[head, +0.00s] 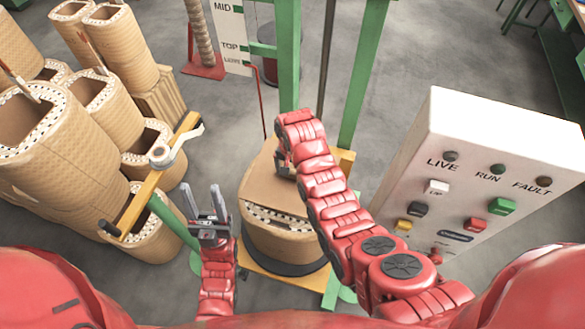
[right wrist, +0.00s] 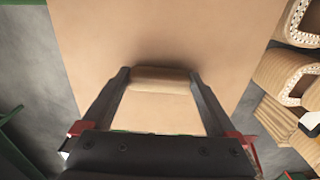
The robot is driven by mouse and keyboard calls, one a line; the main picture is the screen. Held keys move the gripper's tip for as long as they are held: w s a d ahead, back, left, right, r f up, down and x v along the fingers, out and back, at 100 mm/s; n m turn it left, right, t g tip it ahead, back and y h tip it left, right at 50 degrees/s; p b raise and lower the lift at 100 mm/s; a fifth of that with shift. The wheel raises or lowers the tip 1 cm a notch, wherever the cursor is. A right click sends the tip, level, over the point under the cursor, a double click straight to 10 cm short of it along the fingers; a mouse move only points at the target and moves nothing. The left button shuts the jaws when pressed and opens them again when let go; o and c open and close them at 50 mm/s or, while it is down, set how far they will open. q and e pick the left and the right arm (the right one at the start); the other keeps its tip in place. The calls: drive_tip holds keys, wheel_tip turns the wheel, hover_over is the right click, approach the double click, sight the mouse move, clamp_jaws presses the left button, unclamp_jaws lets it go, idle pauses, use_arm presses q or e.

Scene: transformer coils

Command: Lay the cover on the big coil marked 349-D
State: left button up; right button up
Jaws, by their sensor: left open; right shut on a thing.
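My right gripper (head: 285,163) is shut on the handle (right wrist: 160,80) of a flat tan cover (right wrist: 160,35). In the head view the cover (head: 262,182) is above a big tan coil (head: 285,243), with the near part of the coil's white, dotted rim showing. I cannot tell whether the cover touches the coil. No 349-D mark is readable; my right arm hides part of the cover and coil. My left gripper (head: 207,212) is open and empty, to the left of the coil.
Several other tan coils (head: 95,95) stand at the left. A yellow bar (head: 150,180) on a green stand is left of my left gripper. A white control box (head: 470,170) stands at the right, and green posts (head: 287,55) rise behind the coil.

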sight(292, 183)
drive_tip(key=shift+f, duration=0.55)
drive_tip(key=shift+f+b, duration=1.35)
drive_tip(key=shift+f, duration=1.45)
drive_tip(key=shift+f+b, duration=0.3)
drive_tip(key=shift+f, duration=0.05)
drive_tip(key=o, duration=1.3)
drive_tip(key=shift+o, duration=0.2)
